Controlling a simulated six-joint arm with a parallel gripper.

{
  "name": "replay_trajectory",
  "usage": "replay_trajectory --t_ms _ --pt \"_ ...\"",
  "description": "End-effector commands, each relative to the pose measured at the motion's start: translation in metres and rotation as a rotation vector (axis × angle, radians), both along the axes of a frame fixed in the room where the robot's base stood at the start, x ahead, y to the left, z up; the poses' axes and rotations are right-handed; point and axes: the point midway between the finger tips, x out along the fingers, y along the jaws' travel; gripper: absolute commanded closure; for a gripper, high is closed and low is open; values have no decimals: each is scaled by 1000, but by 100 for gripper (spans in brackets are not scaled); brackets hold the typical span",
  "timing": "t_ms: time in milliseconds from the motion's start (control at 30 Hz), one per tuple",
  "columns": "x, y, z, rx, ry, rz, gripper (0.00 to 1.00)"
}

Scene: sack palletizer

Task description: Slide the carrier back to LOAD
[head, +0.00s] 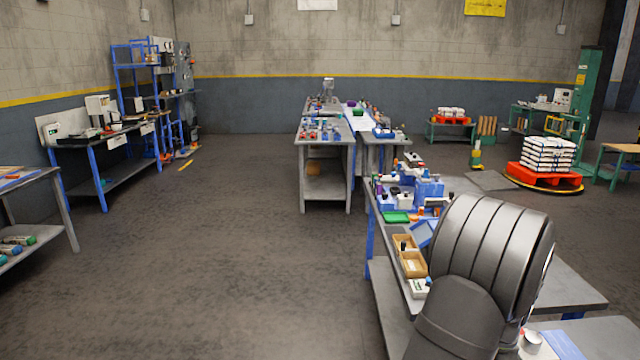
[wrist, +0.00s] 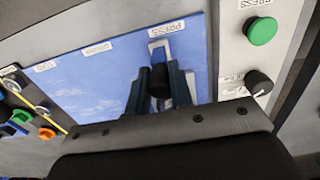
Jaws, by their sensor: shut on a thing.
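In the wrist view my gripper (wrist: 160,88) is shut on the black knob (wrist: 160,80) of the carrier. The pale carrier (wrist: 160,46) shows behind and beside the jaws, near the right end of a blue panel (wrist: 105,90). It stands at the label reading PRESS (wrist: 166,31). Two more labels lie to the left along the panel's upper edge, a middle label (wrist: 98,49) and a far-left label (wrist: 45,67), both too small to read surely. The carrier's lower part is hidden by my gripper. In the head view my arm hides the panel and gripper.
Right of the panel, a light box carries a green button (wrist: 262,30) and a black rotary knob (wrist: 259,82). Orange and green small parts (wrist: 46,133) lie at the far left. The blue panel left of the carrier looks clear.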

Motion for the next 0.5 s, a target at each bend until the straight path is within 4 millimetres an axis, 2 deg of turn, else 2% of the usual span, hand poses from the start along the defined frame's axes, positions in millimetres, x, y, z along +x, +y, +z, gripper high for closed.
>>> replay_trajectory --t_ms 500 --pt "-37 0 1 -2 -1 -1 100"
